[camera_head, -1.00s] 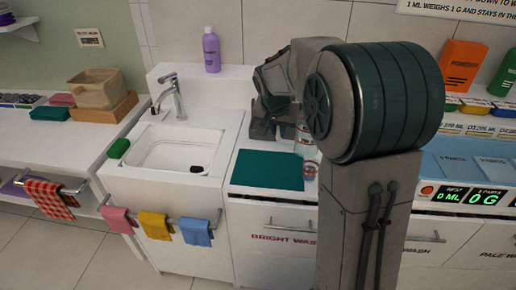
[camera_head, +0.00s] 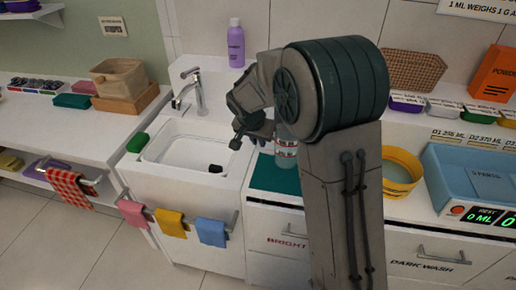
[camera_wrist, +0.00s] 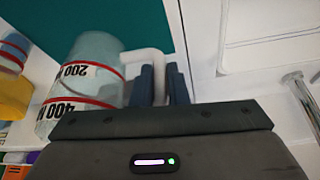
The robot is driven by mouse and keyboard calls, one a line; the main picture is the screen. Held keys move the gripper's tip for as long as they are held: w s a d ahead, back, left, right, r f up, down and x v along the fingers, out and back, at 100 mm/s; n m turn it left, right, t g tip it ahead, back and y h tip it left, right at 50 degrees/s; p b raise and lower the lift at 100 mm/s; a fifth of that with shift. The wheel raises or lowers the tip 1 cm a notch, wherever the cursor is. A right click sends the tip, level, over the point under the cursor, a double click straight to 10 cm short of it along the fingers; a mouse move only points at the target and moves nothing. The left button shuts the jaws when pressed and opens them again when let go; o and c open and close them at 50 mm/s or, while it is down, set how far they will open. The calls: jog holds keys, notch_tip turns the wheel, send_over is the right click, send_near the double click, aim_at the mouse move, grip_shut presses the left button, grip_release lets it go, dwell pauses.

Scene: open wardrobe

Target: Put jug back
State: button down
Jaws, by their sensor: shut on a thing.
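The jug (camera_head: 286,149) is a clear measuring jug with red bands, partly hidden by my arm in the head view. In the wrist view the jug (camera_wrist: 84,82) fills the left side, with black "200" and "400" marks and a white handle (camera_wrist: 152,64). My gripper (camera_wrist: 164,82) is shut on that handle, its two dark fingers beside the jug's body. In the head view my gripper (camera_head: 262,134) is left of the jug. The jug is over the teal mat (camera_head: 270,176) beside the sink; I cannot tell how high.
The sink (camera_head: 185,152) with its tap (camera_head: 193,90) is left of the mat. A yellow tub (camera_head: 400,172) and a blue scale (camera_head: 470,180) stand on the right counter. A purple bottle (camera_head: 236,45) and a wicker basket (camera_head: 413,70) stand at the back.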

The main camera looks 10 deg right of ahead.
jog(key=shift+f+p, duration=0.3)
jog(key=shift+f, duration=1.8)
jog(key=shift+f+b, duration=0.15)
jog(key=shift+b, duration=0.15)
jog(key=c, duration=1.4)
grip_release()
jog(key=shift+r, duration=0.2)
